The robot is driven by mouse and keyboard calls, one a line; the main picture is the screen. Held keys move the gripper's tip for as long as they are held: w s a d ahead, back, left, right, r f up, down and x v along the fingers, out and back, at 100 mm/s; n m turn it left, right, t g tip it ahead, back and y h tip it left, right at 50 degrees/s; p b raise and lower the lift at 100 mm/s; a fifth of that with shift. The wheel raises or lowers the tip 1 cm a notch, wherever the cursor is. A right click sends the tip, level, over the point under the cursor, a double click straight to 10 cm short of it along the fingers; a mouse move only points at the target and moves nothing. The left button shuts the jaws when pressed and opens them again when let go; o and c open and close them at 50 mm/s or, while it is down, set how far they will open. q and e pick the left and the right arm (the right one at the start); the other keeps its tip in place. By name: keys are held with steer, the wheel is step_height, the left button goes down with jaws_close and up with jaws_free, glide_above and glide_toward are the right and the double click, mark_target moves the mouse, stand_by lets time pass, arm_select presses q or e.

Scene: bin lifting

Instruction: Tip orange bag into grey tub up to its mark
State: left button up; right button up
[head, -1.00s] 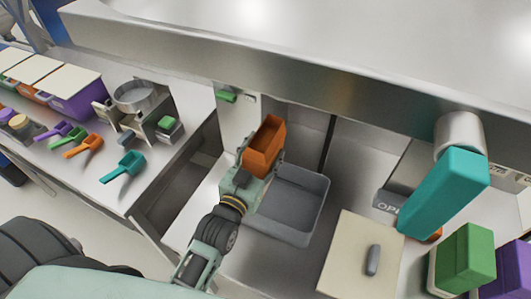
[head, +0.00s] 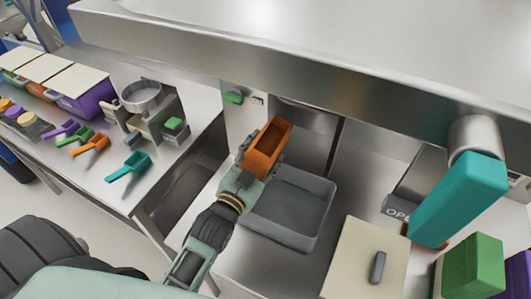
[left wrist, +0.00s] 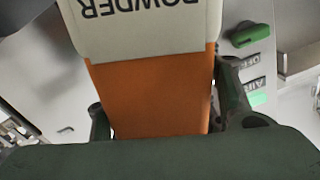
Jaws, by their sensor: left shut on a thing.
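The orange bag (head: 268,147) is box-shaped and tilted, with its dark open top showing, at the centre of the head view. My left gripper (head: 258,163) is shut on it, with a finger on each side. The grey tub (head: 323,212) stands on the worktop just to the right of and below the bag; its visible inside looks empty and I can make out no mark. In the left wrist view the bag (left wrist: 150,95) fills the middle between the fingers (left wrist: 160,105), with a pale label reading POWDER upside down. My right gripper is not in view.
A cream board (head: 355,250) with a grey handled item (head: 378,267) lies right of the tub. A teal block (head: 458,198) and a green block (head: 472,265) stand farther right. A steel hood edge (head: 300,85) runs above. Scoops, including a teal one (head: 130,166), lie left.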

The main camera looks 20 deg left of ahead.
arm_select(q)
steer(key=shift+a+r, duration=0.1)
steer(key=shift+r, duration=0.15)
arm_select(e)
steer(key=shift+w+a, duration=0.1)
arm_select(q)
steer(key=shift+a+f+m, duration=0.1)
steer(key=shift+a+m, duration=0.1)
steer(key=shift+m, duration=0.3)
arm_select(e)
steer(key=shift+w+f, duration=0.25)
arm_select(q)
steer(key=shift+a+b, duration=0.1)
steer(key=shift+b, duration=0.25)
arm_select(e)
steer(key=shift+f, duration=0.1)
arm_select(q)
steer(key=shift+a+f+m+b, duration=0.15)
steer(key=shift+a+m+b, duration=0.2)
steer(key=shift+m, duration=0.45)
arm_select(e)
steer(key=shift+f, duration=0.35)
arm_select(q)
steer(key=shift+w+a+f+m+b, duration=0.1)
steer(key=shift+a+f+m+b, duration=0.25)
steer(key=shift+m+b, duration=0.4)
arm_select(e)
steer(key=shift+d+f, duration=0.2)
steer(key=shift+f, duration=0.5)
